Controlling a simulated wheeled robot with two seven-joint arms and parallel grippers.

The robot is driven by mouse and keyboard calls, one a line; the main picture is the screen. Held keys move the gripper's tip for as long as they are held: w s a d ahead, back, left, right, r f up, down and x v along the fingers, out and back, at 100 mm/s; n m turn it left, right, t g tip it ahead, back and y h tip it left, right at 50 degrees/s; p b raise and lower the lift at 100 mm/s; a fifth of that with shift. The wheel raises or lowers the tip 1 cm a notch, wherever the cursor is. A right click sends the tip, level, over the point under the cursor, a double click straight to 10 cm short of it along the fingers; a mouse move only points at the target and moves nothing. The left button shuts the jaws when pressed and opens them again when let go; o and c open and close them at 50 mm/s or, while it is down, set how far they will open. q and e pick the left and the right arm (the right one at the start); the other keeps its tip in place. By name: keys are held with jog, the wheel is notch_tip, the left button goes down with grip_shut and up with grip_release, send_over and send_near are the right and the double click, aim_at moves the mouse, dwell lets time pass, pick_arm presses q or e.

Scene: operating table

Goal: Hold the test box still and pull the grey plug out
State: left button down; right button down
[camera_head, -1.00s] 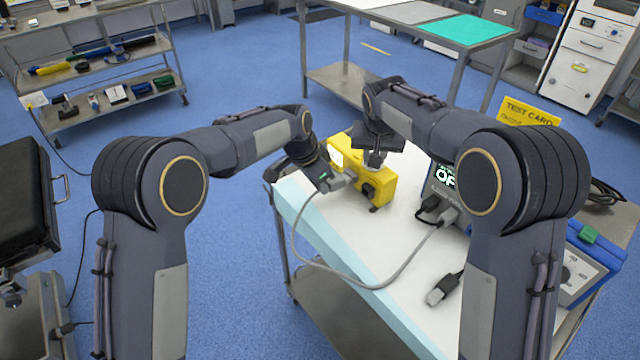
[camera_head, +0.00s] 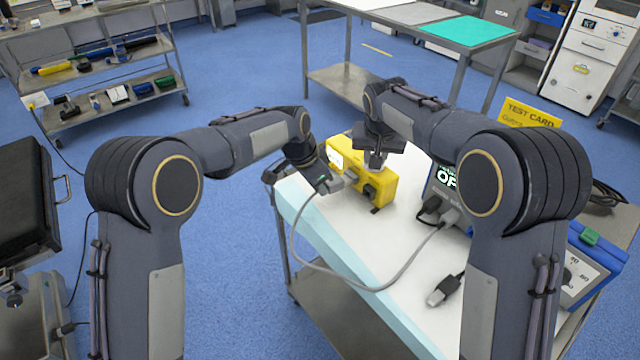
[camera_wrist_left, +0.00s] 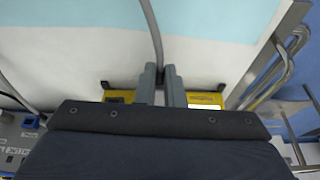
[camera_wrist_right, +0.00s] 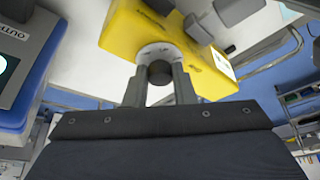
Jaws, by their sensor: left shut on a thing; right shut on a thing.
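The yellow test box (camera_head: 381,191) sits on the white-topped table. My right gripper (camera_wrist_right: 159,85) is shut on the dark round knob (camera_wrist_right: 160,72) on the box's top, seen in the right wrist view. My left gripper (camera_head: 328,181) is at the box's near left side. It is shut on the grey plug (camera_head: 334,184), whose grey cable (camera_head: 297,240) loops down over the table. In the left wrist view the fingers (camera_wrist_left: 163,82) hide most of the plug, and the yellow box shows behind them. The plug appears slightly off the box; the exact gap is hard to tell.
A blue device with a lit screen (camera_head: 445,178) stands right of the box, with the cable's other end at its front. A loose dark-and-grey connector (camera_head: 440,291) lies nearer on the table. A yellow test card (camera_head: 532,113) stands behind. The table's front left is clear.

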pick_arm(q)
jog(key=shift+a, duration=0.45)
pick_arm(e)
jog(key=shift+d, duration=0.2)
pick_arm(q)
jog(key=shift+s+a, duration=0.2)
jog(key=shift+s, duration=0.15)
pick_arm(e)
jog(key=shift+a, duration=0.15)
pick_arm(q)
jog(key=shift+s+a, duration=0.1)
jog(key=shift+a, duration=0.05)
jog(key=shift+s+a, duration=0.2)
jog(key=shift+a, duration=0.1)
jog(key=shift+a, duration=0.15)
dwell(0.4)
jog(key=shift+s+a, duration=0.4)
jog(key=shift+a, duration=0.25)
jog(key=shift+s+a, duration=0.1)
jog(key=v, duration=0.7)
jog(key=shift+r, duration=0.45)
